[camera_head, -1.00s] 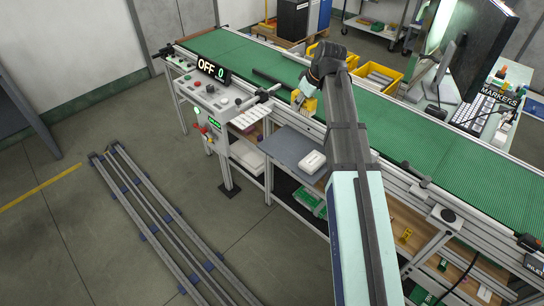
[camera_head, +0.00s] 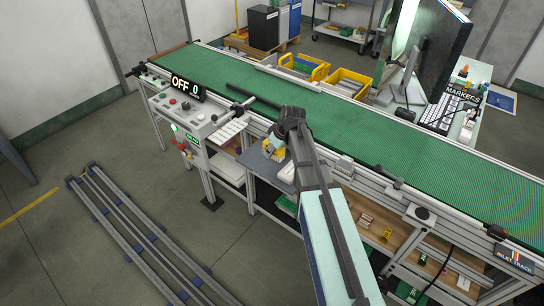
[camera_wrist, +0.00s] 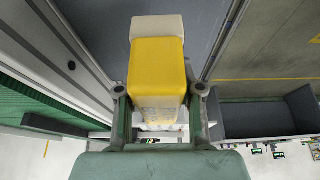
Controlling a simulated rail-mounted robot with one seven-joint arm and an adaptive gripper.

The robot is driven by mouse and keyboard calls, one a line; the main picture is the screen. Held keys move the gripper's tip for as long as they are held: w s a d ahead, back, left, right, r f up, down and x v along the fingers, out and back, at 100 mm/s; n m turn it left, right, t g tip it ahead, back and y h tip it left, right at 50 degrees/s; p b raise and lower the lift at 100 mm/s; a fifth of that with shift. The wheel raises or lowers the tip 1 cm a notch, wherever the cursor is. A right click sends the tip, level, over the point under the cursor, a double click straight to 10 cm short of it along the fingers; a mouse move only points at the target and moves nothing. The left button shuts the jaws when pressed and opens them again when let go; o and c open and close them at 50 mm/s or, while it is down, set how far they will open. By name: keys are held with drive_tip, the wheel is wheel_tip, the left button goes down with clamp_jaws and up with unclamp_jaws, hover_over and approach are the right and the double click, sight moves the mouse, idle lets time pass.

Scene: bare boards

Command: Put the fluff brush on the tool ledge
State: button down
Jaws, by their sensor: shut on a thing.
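The fluff brush (camera_wrist: 157,62) is a yellow block with a pale end, upright between the fingers of my gripper (camera_wrist: 159,92) in the wrist view. My gripper is shut on it. In the head view the yellow brush (camera_head: 271,151) shows just below my dark gripper (camera_head: 280,143), over the flat grey-blue ledge (camera_head: 252,158) at the near side of the conveyor. I cannot tell whether the brush touches the ledge. In the wrist view a grey surface (camera_wrist: 208,25) lies behind the brush. My arm hides part of the ledge's right side.
A white box-like item (camera_head: 287,172) sits on the ledge, close to the right of my gripper. The green conveyor belt (camera_head: 330,120) runs behind. A control box (camera_head: 190,115) stands to the left. Yellow bins (camera_head: 350,83) are beyond the belt.

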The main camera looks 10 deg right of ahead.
sight(272, 163)
drive_tip(key=shift+f+p, duration=0.5)
drive_tip(key=shift+f, duration=1.7)
drive_tip(key=shift+f, duration=0.2)
drive_tip(key=c, duration=0.7)
unclamp_jaws()
drive_tip(key=shift+r, duration=0.15)
drive_tip(key=b+v, duration=0.2)
drive_tip(key=v, duration=1)
drive_tip(key=shift+b, duration=0.35)
